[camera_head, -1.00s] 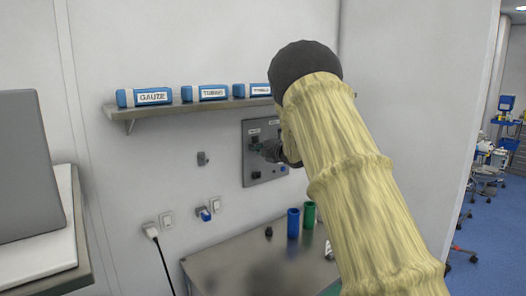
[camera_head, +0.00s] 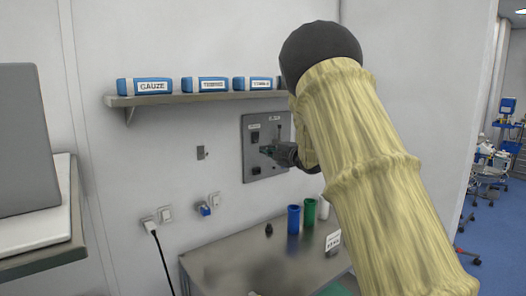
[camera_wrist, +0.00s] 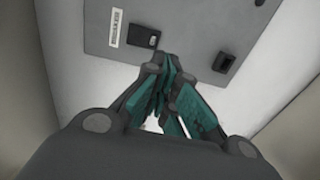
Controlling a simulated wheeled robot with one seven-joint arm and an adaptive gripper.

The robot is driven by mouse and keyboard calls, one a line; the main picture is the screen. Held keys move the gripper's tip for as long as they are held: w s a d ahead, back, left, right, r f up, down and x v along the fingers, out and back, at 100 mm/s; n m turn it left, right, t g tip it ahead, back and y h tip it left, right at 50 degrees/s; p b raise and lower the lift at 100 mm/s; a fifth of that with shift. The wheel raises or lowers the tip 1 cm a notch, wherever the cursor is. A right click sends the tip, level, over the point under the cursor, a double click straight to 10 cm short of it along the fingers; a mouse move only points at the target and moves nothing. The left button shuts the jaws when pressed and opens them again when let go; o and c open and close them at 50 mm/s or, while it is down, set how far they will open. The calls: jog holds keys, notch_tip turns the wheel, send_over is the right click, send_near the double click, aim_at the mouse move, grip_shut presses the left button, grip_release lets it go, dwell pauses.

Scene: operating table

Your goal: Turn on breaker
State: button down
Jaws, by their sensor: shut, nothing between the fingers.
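The breaker panel (camera_head: 247,155) is a grey plate on the wall below the shelf. It carries a black switch (camera_head: 254,136) at upper left, small labels and a dark part (camera_head: 255,171) at lower left. My gripper (camera_head: 266,150) is shut and empty in front of the panel's middle. In the wrist view the teal-padded fingertips (camera_wrist: 166,68) are together near the panel plate (camera_wrist: 185,25). A black switch (camera_wrist: 142,37) beside a white label lies just beyond them, and another dark part (camera_wrist: 223,58) is to the right. Contact cannot be told.
A shelf (camera_head: 190,99) with labelled blue boxes runs above the panel. Below is a metal table (camera_head: 220,262) with blue (camera_head: 293,219) and green (camera_head: 309,216) cylinders. Wall sockets and a plugged cable are at lower left. My arm covers the panel's right side.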

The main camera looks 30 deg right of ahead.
jog(key=s+d+b, duration=0.1)
jog(key=s, duration=0.5)
jog(key=shift+d+f, duration=0.15)
jog(key=shift+f, duration=0.25)
